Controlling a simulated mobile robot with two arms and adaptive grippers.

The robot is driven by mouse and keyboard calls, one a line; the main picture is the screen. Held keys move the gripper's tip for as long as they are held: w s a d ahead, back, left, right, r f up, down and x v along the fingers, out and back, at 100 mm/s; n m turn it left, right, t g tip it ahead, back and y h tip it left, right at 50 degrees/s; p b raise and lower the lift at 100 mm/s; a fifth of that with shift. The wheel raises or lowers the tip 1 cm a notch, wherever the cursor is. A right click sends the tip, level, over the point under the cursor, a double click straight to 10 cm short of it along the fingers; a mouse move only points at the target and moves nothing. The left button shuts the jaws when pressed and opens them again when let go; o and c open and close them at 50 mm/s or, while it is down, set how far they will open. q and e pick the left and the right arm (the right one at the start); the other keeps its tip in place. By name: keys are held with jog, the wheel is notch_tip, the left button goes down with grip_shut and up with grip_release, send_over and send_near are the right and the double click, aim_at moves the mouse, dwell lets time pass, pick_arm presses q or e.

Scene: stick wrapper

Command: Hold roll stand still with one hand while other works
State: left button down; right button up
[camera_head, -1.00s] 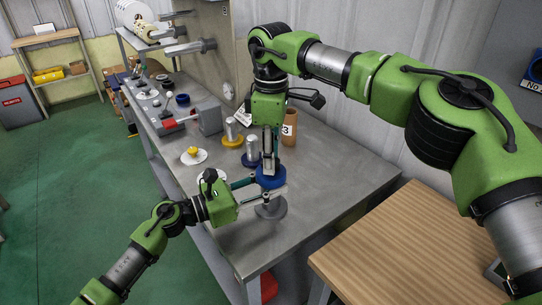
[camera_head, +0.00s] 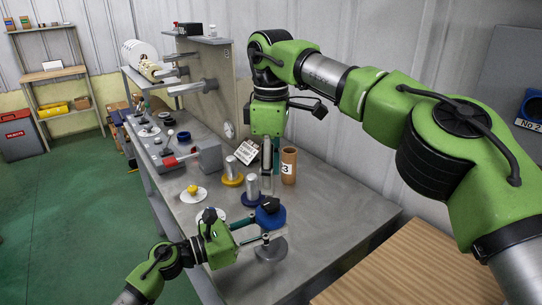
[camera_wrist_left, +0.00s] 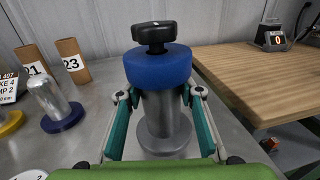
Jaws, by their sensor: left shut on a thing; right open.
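The roll stand (camera_head: 272,247) has a round grey base and grey post, with a blue roll (camera_head: 271,216) and a black knob (camera_head: 269,204) on top. The left wrist view shows the stand (camera_wrist_left: 163,115) upright between my left fingers. My left gripper (camera_head: 262,231) is shut on the stand's post, below the blue roll (camera_wrist_left: 158,67). My right gripper (camera_head: 267,188) is open and points down, just above and behind the knob in the head view. It is not seen in the left wrist view. Its fingertips are hard to make out.
A stand with a dark blue base (camera_head: 252,195), one with a yellow base (camera_head: 231,178) and a brown tube (camera_head: 289,166) stand close behind. A tilted sign (camera_head: 247,152) is near them. The grey bench (camera_head: 335,215) is clear to the right, beside a wooden table (camera_head: 400,270).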

jog(key=shift+r, duration=2.65)
pick_arm(q)
jog(key=c, duration=1.4)
grip_release()
jog(key=shift+o, duration=0.2)
jog(key=v, duration=1.1)
jog(key=shift+s+a, duration=0.15)
jog(key=shift+a, duration=0.1)
jog(key=shift+s+a+r, duration=0.15)
jog(key=shift+s+a, duration=0.05)
jog(key=shift+a, duration=0.25)
jog(key=shift+s+a+r, duration=0.35)
jog(key=shift+a+r, duration=0.25)
jog(key=shift+a, duration=0.05)
jog(key=shift+s+a+r, duration=0.35)
jog(key=shift+a+r, duration=0.25)
jog(key=shift+a, duration=0.1)
jog(key=shift+s+a+r, duration=0.35)
jog(key=shift+a+r, duration=0.25)
jog(key=shift+a, duration=0.05)
